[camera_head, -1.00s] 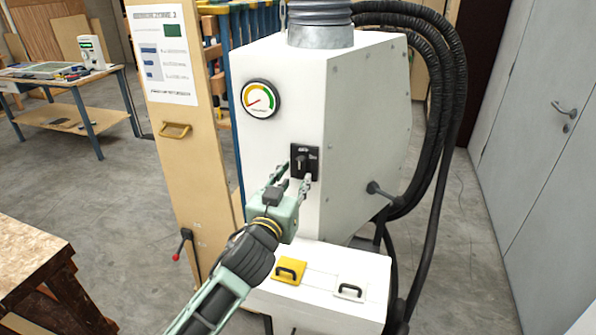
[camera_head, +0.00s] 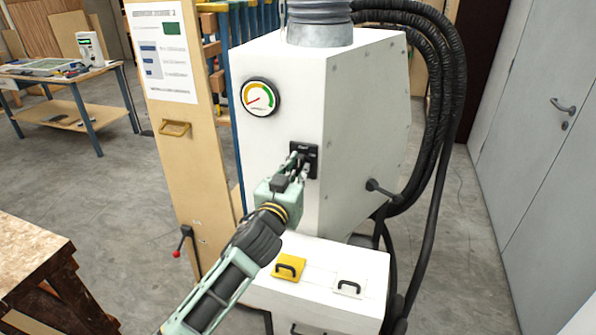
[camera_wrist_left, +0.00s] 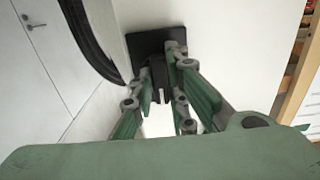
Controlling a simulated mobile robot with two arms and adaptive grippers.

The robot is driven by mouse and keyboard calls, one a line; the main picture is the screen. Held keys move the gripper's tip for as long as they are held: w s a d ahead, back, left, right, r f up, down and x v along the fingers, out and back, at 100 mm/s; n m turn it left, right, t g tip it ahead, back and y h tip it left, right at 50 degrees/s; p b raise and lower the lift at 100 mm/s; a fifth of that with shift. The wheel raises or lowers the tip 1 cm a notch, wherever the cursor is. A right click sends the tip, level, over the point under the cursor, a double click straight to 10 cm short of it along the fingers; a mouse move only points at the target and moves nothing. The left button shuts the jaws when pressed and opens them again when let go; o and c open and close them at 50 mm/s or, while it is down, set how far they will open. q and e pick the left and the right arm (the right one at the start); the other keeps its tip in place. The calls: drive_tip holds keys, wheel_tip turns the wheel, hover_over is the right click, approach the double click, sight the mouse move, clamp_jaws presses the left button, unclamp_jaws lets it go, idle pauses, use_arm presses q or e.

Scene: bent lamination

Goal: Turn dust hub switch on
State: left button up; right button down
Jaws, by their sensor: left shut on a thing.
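The dust hub (camera_head: 285,145) is a tall white cabinet with a round gauge (camera_head: 260,97) on its front, the needle toward the lower left. Its switch (camera_head: 312,150) is a black plate with a knob on the front near the right edge. My left gripper (camera_head: 301,170) is at the switch, its fingers covering much of the plate. In the left wrist view, the black switch plate (camera_wrist_left: 140,46) lies behind the fingers, and the left fingers are closed on the dark switch knob (camera_wrist_left: 158,72). The knob's exact angle is partly hidden. My right gripper is not in view.
A white box with a yellow latch (camera_head: 289,268) and a white latch (camera_head: 350,287) sits low under the hub. Black hoses (camera_head: 455,130) hang at its right. A wooden panel (camera_head: 180,150) stands at left. A wooden table (camera_head: 30,255) is at the lower left.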

use_arm(q)
drive_tip(key=shift+m, duration=0.3)
clamp_jaws()
drive_tip(key=m+p, duration=0.1)
drive_tip(key=m, duration=0.4)
drive_tip(key=shift+p, duration=0.35)
drive_tip(key=m, duration=0.3)
drive_tip(key=shift+r+p, duration=0.1)
drive_tip(key=shift+p, duration=0.25)
drive_tip(key=shift+m+p, duration=0.4)
drive_tip(key=shift+m, duration=1.3)
drive_tip(key=o, duration=0.8)
unclamp_jaws()
drive_tip(key=shift+s, duration=0.1)
